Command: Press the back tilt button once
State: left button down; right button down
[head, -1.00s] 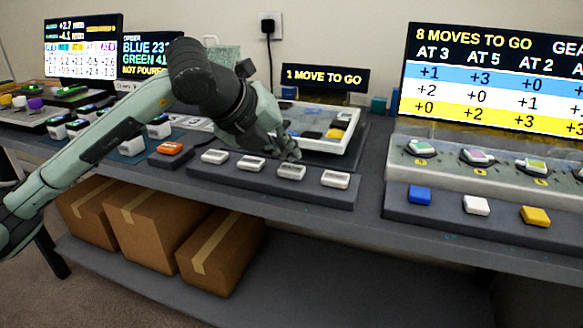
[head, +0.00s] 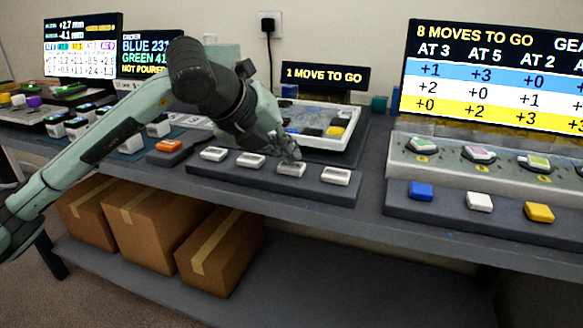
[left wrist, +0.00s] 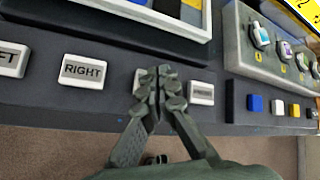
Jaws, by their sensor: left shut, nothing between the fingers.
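A dark button bar (head: 230,178) holds a row of white buttons in front of a tilting tray (head: 350,135). In the left wrist view the second button (left wrist: 82,71) reads RIGHT and the far-left one (left wrist: 12,60) ends in "FT". My left gripper (head: 291,158) is shut and empty, its tips at the third button (head: 291,170). In the left wrist view the fingertips (left wrist: 160,76) cover most of that button, so its label is hidden. I cannot tell whether they touch it. The fourth button (head: 336,176) has a label too small to read. My right gripper is not in view.
A small screen (head: 325,76) behind the tray reads "1 MOVE TO GO". An orange button (head: 169,146) sits left of the bar. To the right, another bar carries blue (head: 420,191), white and yellow buttons. Cardboard boxes (head: 150,225) stand on the lower shelf.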

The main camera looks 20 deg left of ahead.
aim_at(288, 167)
pick_arm(q)
jog(key=shift+f+b, duration=0.5)
jog(key=shift+b, duration=0.1)
dwell(0.7)
jog(key=shift+r, duration=0.1)
jog(key=shift+r+p, duration=0.45)
jog(key=shift+r, duration=0.4)
jog(key=shift+r+p, duration=1.55)
jog(key=shift+r, duration=1)
jog(key=shift+f, duration=0.1)
